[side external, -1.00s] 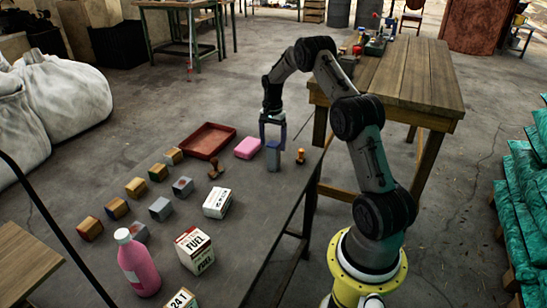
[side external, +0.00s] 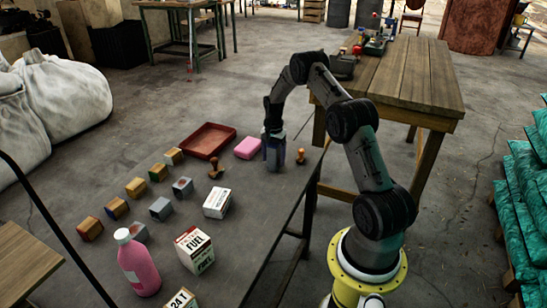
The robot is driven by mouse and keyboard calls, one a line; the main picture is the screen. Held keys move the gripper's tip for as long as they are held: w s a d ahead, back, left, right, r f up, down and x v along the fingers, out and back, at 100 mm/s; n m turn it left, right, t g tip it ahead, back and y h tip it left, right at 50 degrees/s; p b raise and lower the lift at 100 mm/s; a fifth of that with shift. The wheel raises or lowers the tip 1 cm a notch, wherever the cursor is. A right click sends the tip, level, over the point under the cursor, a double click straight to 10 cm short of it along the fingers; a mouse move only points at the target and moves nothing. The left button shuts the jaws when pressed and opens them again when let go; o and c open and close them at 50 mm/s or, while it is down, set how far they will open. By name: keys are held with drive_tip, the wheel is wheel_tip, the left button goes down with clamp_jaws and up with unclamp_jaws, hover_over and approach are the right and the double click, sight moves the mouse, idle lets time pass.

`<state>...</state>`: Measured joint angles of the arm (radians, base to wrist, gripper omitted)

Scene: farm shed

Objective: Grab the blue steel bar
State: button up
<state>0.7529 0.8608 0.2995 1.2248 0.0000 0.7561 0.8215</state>
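The blue steel bar (side external: 273,157) stands upright on the dark table (side external: 170,240), near its far right part. My gripper (side external: 273,150) has come down over it from above, with its fingers around the bar's sides. The fingers and the bar overlap in this view, so I cannot tell whether the fingers press on it or still leave a gap.
A pink block (side external: 247,148) lies close left of the bar, and a wooden stamp (side external: 300,157) stands close right. A red tray (side external: 208,140) is farther left. A white box (side external: 217,203), several small blocks, a FUEL box (side external: 194,250) and a pink bottle (side external: 137,264) are nearer.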

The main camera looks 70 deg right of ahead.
clamp_jaws()
drive_tip(key=shift+r, duration=0.1)
drive_tip(key=shift+r, duration=0.1)
